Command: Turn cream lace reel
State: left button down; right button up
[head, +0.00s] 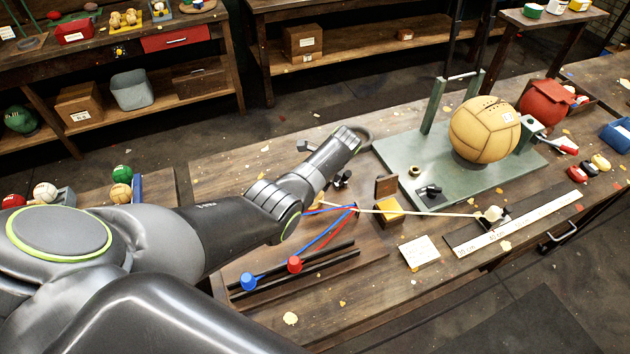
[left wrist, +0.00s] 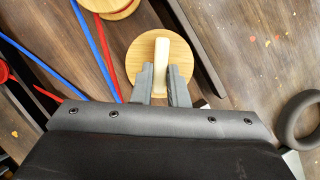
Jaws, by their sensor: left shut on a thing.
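The cream lace reel, a round pale wooden disc (left wrist: 135,55) with a cream bar (left wrist: 161,62) standing across its middle, is at the top centre of the left wrist view. My left gripper (left wrist: 162,78) is shut on this cream bar, one finger on each side. In the head view my left arm reaches over the table, and its wrist mostly hides the reel and fingertips. A cream lace (head: 420,212) runs from near the reel to a cream piece (head: 490,215) beside the ruler. My right gripper is not in view.
A blue lace (head: 325,232) and a red lace lead to a blue piece (head: 248,282) and a red piece (head: 295,264) by black rails. A green board (head: 385,160) holds a tan leather ball (head: 484,129). A wooden block with yellow (head: 390,212) stands close by.

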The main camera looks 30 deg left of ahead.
pick_arm(q)
jog(key=shift+r, duration=0.1)
dwell(0.5)
jog(key=c, duration=1.4)
grip_release()
jog(key=shift+c, duration=0.2)
